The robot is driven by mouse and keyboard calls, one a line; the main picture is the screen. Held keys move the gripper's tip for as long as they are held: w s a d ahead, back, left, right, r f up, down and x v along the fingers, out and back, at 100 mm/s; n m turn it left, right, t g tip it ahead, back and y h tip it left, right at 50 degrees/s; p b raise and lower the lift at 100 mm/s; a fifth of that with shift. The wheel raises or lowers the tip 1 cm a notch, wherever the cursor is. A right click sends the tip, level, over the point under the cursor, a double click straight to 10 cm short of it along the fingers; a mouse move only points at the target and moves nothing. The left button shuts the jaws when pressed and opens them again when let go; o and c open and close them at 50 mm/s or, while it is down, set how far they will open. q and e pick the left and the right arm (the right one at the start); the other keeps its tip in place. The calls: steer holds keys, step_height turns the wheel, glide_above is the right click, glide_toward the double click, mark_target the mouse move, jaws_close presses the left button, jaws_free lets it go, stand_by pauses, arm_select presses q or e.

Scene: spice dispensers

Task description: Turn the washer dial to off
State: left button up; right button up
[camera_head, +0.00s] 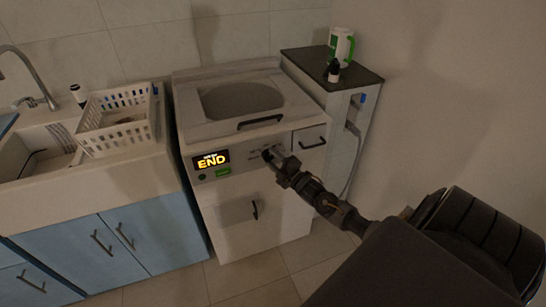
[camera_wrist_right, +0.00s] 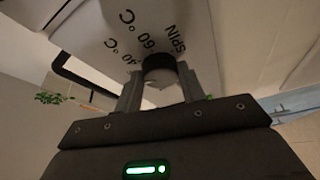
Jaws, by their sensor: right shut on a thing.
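The white washer (camera_head: 240,178) stands in the middle of the head view, its display (camera_head: 212,160) lit with "END". My right gripper (camera_head: 270,155) reaches the front panel to the right of the display. In the right wrist view its two fingers (camera_wrist_right: 160,85) are shut on the dark round dial (camera_wrist_right: 158,64), one finger on each side. The markings "40°C", "60°C" and "SPIN" show on the panel around the dial. An off mark is not visible, and the dial's pointer cannot be made out. My left gripper is not in view.
A white basket (camera_head: 118,122) sits by the sink on the left counter (camera_head: 60,195). A narrow cabinet (camera_head: 345,125) to the right of the washer carries a white and green mug (camera_head: 341,45) and a small dark bottle (camera_head: 333,71). The floor before the washer is clear.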

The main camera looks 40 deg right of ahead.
steer(key=shift+r+n+g+p, duration=0.3)
steer(key=shift+n+p, duration=0.1)
steer(key=shift+n, duration=0.3)
steer(key=shift+n+p, duration=0.3)
steer(key=shift+n, duration=0.4)
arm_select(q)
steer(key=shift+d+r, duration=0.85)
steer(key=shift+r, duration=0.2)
arm_select(e)
steer(key=shift+f+g, duration=0.1)
steer(key=shift+g, duration=0.2)
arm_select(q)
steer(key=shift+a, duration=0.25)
arm_select(e)
steer(key=o, duration=1)
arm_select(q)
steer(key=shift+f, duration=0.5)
arm_select(e)
steer(key=s, duration=1)
steer(key=shift+s+d, duration=0.35)
steer(key=shift+s, duration=0.05)
